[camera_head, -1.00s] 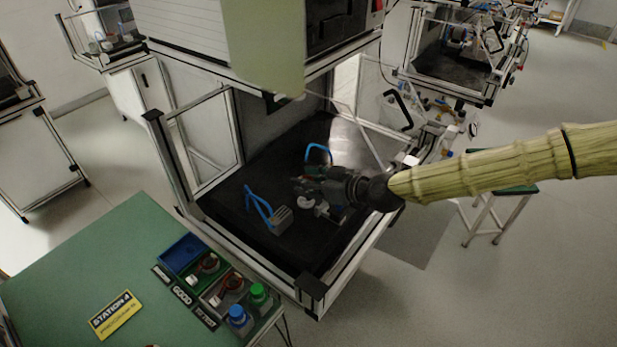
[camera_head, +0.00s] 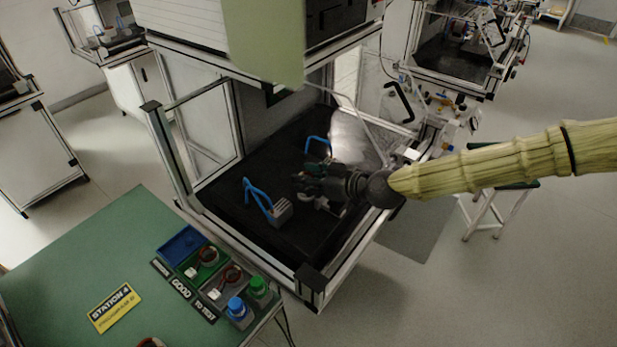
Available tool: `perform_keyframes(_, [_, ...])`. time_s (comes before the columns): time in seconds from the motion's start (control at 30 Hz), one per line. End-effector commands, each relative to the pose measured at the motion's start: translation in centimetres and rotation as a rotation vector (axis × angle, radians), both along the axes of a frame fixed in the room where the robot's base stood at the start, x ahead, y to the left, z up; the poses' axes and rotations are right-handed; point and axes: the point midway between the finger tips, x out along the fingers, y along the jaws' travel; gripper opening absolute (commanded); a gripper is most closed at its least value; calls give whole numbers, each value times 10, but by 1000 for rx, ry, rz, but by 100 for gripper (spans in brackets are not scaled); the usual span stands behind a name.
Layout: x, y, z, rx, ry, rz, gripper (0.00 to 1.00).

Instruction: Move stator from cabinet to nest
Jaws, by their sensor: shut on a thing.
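My gripper (camera_head: 312,182) is low inside the open-fronted cabinet (camera_head: 335,262), over its black floor. It is shut on the stator, which is small, dark and mostly hidden by the fingers. A grey block with blue bent arms (camera_head: 281,211) stands just left of and in front of the gripper. A second blue arch (camera_head: 317,146) rises just behind it. I cannot tell which part here is the nest. Other copper-coloured stators lie in trays on the green table, one in the green tray (camera_head: 207,254) and one in the tray beside it (camera_head: 231,275).
The green table (camera_head: 70,270) stands at the front left, with a blue tray (camera_head: 181,246) and blue and green capped bottles (camera_head: 237,308). Cabinet posts (camera_head: 167,158) and the overhead housing (camera_head: 185,20) bound the work space. The black floor left of the block is clear.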

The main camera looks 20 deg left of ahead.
Motion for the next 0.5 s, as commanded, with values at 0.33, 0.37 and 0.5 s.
perform_keyframes(0.33, [0, 0, -9, 0, -1, 0, 10])
perform_keyframes(0.37, [0, 0, -9, 0, -1, 0, 10])
perform_keyframes(0.5, [0, 0, -12, 0, 0, 0, 10])
